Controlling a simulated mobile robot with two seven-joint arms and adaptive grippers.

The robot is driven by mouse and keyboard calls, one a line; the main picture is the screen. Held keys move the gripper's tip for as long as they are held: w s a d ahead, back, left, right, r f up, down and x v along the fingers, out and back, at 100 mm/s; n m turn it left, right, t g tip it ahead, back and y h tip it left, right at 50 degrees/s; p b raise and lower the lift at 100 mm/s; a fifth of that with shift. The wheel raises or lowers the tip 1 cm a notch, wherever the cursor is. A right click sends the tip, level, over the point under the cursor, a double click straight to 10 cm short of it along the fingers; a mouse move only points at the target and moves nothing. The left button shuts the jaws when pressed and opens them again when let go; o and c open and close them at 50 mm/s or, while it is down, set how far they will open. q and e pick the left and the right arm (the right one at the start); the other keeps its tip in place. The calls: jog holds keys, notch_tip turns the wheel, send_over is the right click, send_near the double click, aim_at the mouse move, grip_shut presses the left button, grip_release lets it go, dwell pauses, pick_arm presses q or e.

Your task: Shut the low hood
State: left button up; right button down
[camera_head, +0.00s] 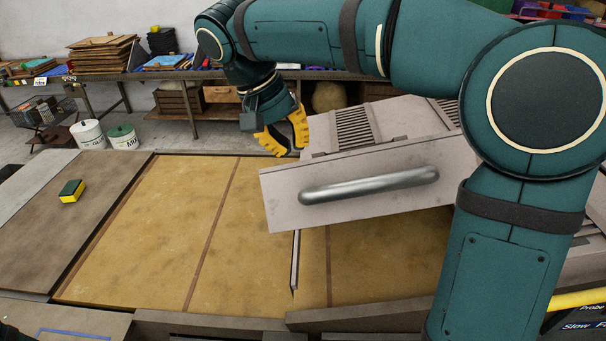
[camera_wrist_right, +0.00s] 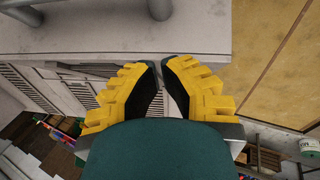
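The low hood (camera_head: 382,152) is a pale grey metal box with slotted vents on top and a front panel with a silver bar handle (camera_head: 370,185). It stands open, its front panel raised and tilted over the tan worktop. The hood also fills the upper left of the right wrist view (camera_wrist_right: 200,40). My right gripper (camera_head: 287,132) has yellow fingers and is beside the hood's far left corner, empty. My right arm hides the hood's right end. My left gripper is out of view.
A yellow and green sponge (camera_head: 72,191) lies on the brown panel at left. The tan worktop (camera_head: 165,235) left of the hood is clear. White buckets (camera_head: 88,134) and a shelf with stacked boards (camera_head: 102,55) stand behind. A yellow bar (camera_head: 580,299) is at lower right.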

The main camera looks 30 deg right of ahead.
aim_at(304, 173)
jog(key=f, duration=0.1)
jog(key=s+f, duration=0.1)
jog(key=s+d+f, duration=0.1)
jog(key=f, duration=0.1)
jog(key=shift+s+f, duration=0.1)
jog(key=shift+s, duration=0.15)
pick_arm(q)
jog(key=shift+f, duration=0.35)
pick_arm(e)
jog(key=shift+s+a+f, duration=0.1)
jog(key=shift+s+f, duration=0.25)
jog(key=shift+s, duration=0.05)
pick_arm(q)
jog(key=shift+b, duration=0.3)
